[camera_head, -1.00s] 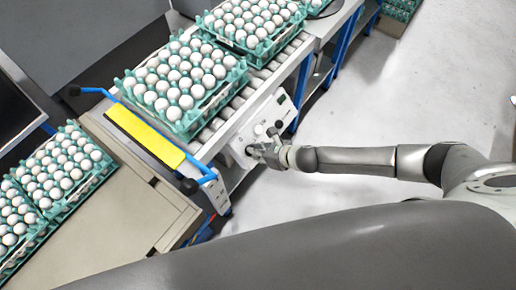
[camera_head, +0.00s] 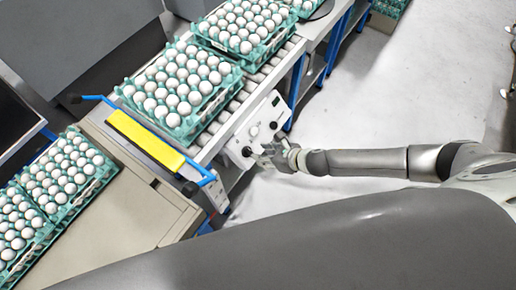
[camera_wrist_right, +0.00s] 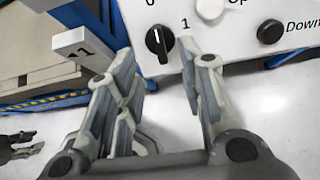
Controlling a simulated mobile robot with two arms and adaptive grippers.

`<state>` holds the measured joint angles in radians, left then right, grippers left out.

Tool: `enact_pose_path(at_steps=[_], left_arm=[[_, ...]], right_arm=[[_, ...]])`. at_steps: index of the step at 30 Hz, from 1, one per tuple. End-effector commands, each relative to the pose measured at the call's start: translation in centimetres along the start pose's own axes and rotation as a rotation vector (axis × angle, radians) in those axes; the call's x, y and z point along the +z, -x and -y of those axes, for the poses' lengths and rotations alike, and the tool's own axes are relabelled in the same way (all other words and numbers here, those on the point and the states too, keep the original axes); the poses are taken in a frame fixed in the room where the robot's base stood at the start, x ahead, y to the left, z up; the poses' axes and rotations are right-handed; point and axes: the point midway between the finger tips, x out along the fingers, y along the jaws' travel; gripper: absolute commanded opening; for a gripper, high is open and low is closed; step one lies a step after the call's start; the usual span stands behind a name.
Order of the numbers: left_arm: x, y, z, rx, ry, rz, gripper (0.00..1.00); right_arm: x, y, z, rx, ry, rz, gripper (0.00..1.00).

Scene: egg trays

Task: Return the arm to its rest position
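My right gripper (camera_head: 268,158) is just off the front of the white control panel (camera_head: 262,119), at the end of my outstretched right arm. In the right wrist view its two fingers (camera_wrist_right: 160,62) are spread apart with nothing between them. A black rotary knob (camera_wrist_right: 160,42) with a white pointer line, labelled 0 and 1, shows beyond the fingertips. The gripper looks clear of it. A small dark gripper, apparently my left one (camera_wrist_right: 22,148), shows at the left edge of the wrist view, its fingers apart and empty. My left gripper is not visible in the head view.
Egg trays (camera_head: 170,128) stand on the roller conveyor (camera_head: 222,118). A blue rail with a yellow bar (camera_head: 145,138) crosses the conveyor end. The floor (camera_head: 400,95) at right is open.

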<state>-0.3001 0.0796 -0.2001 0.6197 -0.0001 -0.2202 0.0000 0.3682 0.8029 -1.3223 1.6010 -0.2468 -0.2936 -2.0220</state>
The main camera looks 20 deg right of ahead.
Motion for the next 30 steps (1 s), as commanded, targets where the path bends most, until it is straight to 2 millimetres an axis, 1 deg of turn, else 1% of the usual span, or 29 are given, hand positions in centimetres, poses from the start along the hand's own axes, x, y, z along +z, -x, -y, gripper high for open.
enact_pose_path(at_steps=[1, 3, 6, 8, 25, 28, 30], left_arm=[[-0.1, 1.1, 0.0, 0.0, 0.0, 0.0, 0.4], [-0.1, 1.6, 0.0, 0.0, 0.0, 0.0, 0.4], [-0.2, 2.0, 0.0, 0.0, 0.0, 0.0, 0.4], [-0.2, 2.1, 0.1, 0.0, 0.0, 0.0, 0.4], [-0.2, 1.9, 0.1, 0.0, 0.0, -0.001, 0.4], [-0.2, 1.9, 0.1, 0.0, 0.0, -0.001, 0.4], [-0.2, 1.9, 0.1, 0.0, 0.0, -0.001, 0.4]], right_arm=[[0.2, 1.2, 0.0, 0.0, -0.001, -0.003, 0.36], [0.2, 2.1, 0.0, 0.0, -0.001, -0.002, 0.36], [0.1, 2.9, 0.0, 0.0, -0.001, -0.001, 0.36], [0.1, 3.1, 0.0, 0.0, 0.0, -0.001, 0.36], [0.0, 3.0, 0.0, -0.001, -0.007, 0.0, 0.36], [-0.2, 2.3, 0.4, -0.016, -0.086, 0.001, 0.36], [-0.7, 1.4, 1.1, -0.041, -0.216, 0.001, 0.36]])
